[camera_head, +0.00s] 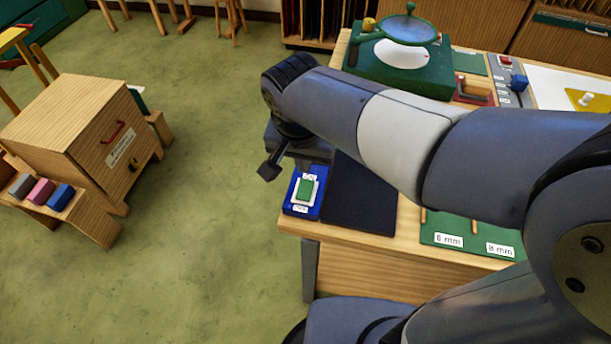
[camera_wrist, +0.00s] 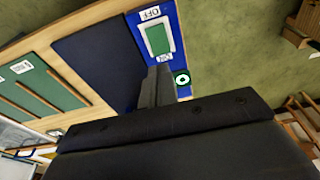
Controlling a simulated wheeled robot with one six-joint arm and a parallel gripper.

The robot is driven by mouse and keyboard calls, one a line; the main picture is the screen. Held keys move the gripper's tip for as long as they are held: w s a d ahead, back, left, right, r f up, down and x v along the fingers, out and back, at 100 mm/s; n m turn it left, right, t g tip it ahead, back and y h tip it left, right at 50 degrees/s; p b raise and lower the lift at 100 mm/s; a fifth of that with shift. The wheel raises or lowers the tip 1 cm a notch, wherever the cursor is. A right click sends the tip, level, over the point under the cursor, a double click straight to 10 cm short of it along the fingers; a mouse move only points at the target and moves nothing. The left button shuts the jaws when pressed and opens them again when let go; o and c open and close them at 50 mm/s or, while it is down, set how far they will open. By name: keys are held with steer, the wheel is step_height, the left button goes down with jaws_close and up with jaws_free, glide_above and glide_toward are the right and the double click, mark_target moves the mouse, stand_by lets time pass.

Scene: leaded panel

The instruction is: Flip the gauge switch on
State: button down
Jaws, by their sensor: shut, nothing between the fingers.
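The gauge switch is a green rocker (camera_head: 305,188) in a white frame on a blue plate (camera_head: 290,204) at the bench corner. The rocker also shows in the wrist view (camera_wrist: 158,39), with a label reading OFF (camera_wrist: 150,13) at one end. A second label (camera_wrist: 164,57) at the other end is hard to read. I cannot tell which way the rocker is tilted. My gripper (camera_head: 268,172) is shut and empty, apart from the rocker, left of and above it in the head view. Its fingers also show in the wrist view (camera_wrist: 160,76), hiding part of the plate.
A dark mat (camera_head: 358,205) lies right of the switch, and a green board (camera_head: 465,234) with size labels beyond it. A pale round mark with a dark centre (camera_wrist: 182,79) is on the blue plate. A wooden cabinet (camera_head: 80,130) stands left across open floor (camera_head: 200,200).

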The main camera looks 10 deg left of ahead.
mark_target(306, 193)
steer(key=f, duration=0.2)
steer(key=w+f, duration=0.1)
steer(key=f, duration=0.4)
steer(key=shift+w+f, duration=0.2)
steer(key=shift+f, duration=0.1)
steer(key=shift+d+p, duration=0.1)
steer(key=shift+p, duration=0.35)
steer(key=shift+w+f+g+p, duration=0.1)
steer(key=shift+w+g+p, duration=0.05)
steer(key=shift+g+p, duration=0.2)
steer(key=shift+d+f, duration=0.1)
steer(key=shift+f, duration=0.15)
steer(key=shift+s+f+b, duration=0.1)
steer(key=shift+s+b, duration=0.2)
steer(key=shift+s, duration=0.65)
